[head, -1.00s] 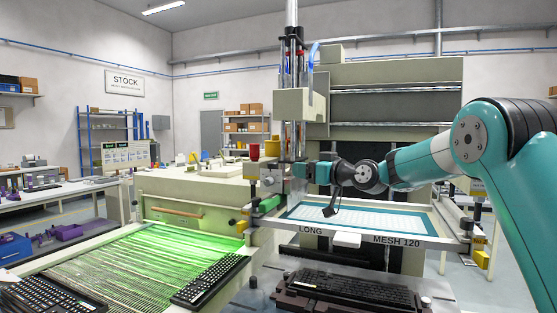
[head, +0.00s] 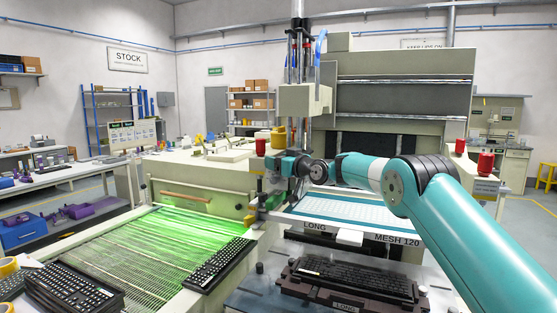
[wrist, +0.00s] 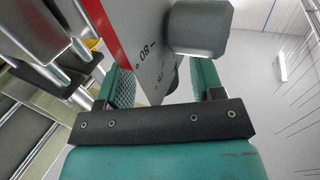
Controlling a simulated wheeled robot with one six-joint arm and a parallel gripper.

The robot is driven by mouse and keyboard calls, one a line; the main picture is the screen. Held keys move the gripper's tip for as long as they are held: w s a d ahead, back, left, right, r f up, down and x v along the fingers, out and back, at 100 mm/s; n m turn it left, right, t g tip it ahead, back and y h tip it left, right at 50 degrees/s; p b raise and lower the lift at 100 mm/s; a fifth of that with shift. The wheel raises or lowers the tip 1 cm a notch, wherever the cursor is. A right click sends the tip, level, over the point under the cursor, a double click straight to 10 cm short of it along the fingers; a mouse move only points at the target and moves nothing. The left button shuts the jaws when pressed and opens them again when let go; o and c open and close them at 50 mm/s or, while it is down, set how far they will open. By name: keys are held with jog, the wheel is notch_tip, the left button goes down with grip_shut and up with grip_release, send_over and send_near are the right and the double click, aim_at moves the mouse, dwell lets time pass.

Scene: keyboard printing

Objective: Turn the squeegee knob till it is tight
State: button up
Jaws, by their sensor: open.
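In the wrist view a grey rounded knob (wrist: 200,27) sits beside a pale plate (wrist: 143,40) with a red edge and printed numbers, one reading 80. My gripper (wrist: 163,78) is open, its two teal ridged fingers apart. The plate's lower end reaches between the fingers. The knob is at the top, near the right finger; I cannot tell whether they touch. In the head view my gripper (head: 285,166) is at the lower part of the cream printing head (head: 304,101), left of my wrist. The squeegee knob cannot be made out there.
Below my gripper lies the framed screen (head: 342,205), marked LONG and MESH 120. A black keyboard (head: 350,275) rests under it. A green-lit bed (head: 150,240) with keyboards is at left. Red pots (head: 486,163) stand at right. Vertical rods rise close to my gripper.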

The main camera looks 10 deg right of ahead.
jog(key=shift+c, duration=0.4)
jog(key=c, duration=0.8)
jog(key=shift+c, duration=0.2)
jog(key=shift+f+h+b, duration=0.1)
jog(key=shift+h+b, duration=0.2)
jog(key=shift+b, duration=0.25)
jog(key=shift+f+m+t+h+b, duration=0.1)
jog(key=shift+m+t+h+b, duration=0.2)
jog(key=shift+m+b, duration=0.15)
jog(key=m+t+h+b, duration=0.1)
jog(key=m+h+b, duration=0.1)
jog(key=b, duration=0.1)
jog(key=shift+a+h, duration=0.1)
jog(key=shift+h, duration=0.3)
jog(key=shift+r+m+t+h+b, duration=0.15)
jog(key=shift+m+h+b, duration=0.3)
jog(key=shift+m+h, duration=0.6)
jog(key=shift+r+m+t+h+b, duration=0.1)
jog(key=shift+m+t+h+b, duration=0.25)
jog(key=shift+h, duration=1.1)
jog(key=shift+m, duration=0.25)
